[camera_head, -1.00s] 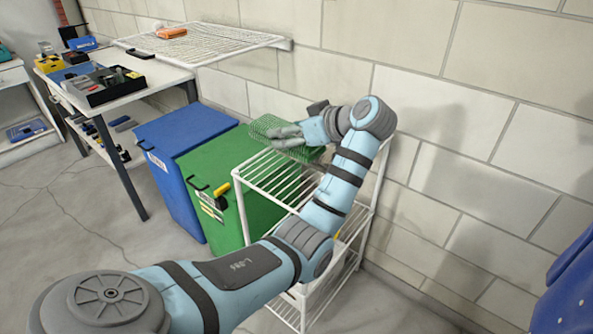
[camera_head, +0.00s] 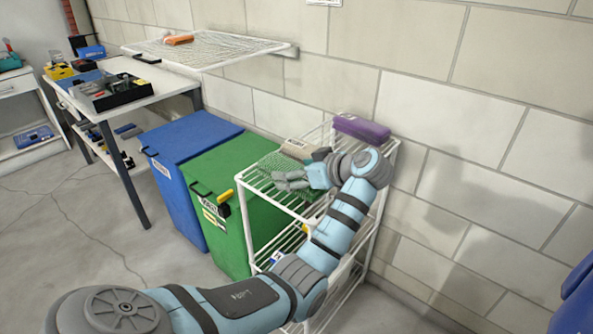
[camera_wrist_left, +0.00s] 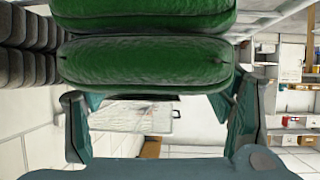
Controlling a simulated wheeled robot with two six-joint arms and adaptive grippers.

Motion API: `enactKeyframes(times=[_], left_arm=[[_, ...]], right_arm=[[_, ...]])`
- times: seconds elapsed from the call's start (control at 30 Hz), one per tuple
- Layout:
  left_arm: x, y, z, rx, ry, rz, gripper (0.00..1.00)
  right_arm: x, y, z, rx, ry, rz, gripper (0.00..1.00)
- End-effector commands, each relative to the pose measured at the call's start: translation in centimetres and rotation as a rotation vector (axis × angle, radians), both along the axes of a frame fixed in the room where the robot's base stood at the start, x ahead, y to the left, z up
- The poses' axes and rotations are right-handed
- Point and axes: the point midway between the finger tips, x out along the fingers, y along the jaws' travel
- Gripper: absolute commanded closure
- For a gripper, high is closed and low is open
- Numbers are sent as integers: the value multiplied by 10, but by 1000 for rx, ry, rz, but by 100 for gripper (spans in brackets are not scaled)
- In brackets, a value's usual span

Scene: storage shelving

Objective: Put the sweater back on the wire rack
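The folded green sweater (camera_head: 277,161) is at the top shelf of the white wire rack (camera_head: 262,200), at its left end. My left gripper (camera_head: 288,181) reaches in from the right and overlaps the sweater's front, hiding part of it. In the left wrist view, thick green folds (camera_wrist_left: 150,65) fill the top middle. The fingers of the left gripper (camera_wrist_left: 160,105) stand wide apart, with their tips close to the lower edge of the folds. I cannot tell whether they press on the cloth. The right gripper is out of view.
A purple folded item (camera_head: 362,128) and a beige item (camera_head: 297,148) lie at the back of the rack. A green bin (camera_head: 225,165) and a blue bin (camera_head: 190,132) stand to its left. The block wall (camera_head: 460,160) is close behind. A wire wall shelf (camera_head: 215,47) hangs further left.

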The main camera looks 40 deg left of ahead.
Motion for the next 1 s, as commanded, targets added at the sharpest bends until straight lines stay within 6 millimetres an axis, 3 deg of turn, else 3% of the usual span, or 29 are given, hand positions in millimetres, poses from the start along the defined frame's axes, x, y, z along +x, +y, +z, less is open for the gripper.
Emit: enactKeyframes(times=[0.3,0.43,0.7,0.83,1.0], left_arm=[[0,-2,5,0,0,-1,24],[-1,-23,17,-3,-2,-4,24],[-6,-88,52,-3,0,-3,24],[-7,-103,60,0,1,0,24],[-7,-106,60,0,0,0,24]], right_arm=[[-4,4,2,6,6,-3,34],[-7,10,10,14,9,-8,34],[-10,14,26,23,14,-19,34],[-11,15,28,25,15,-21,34],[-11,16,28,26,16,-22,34]])
